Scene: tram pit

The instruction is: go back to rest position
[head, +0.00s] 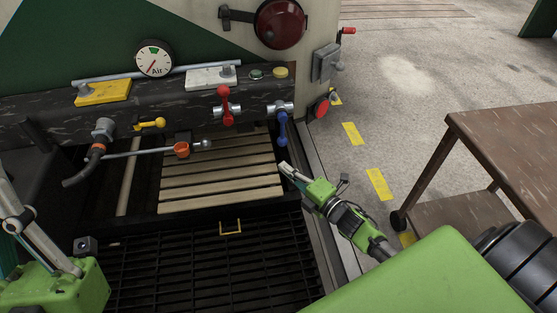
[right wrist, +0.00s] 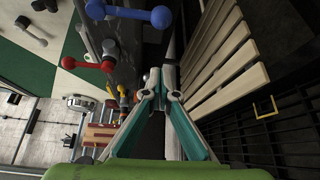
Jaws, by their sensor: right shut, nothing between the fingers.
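My right gripper (head: 288,171) is shut and empty in the head view. It hangs in front of the tram, just right of the wooden slatted panel (head: 220,180). In the right wrist view its fingers (right wrist: 162,88) meet at the tips, with nothing between them. The blue-handled valve (head: 283,127) is a little above and beyond it. My left gripper (head: 25,225) shows only partly at the left edge of the head view, and its opening cannot be made out.
The red-handled valve (head: 227,108), yellow valve (head: 152,124) and air gauge (head: 154,58) are on the tram front. A dark grating (head: 200,265) lies below. A brown cart (head: 510,140) stands at right. The floor between cart and tram is clear.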

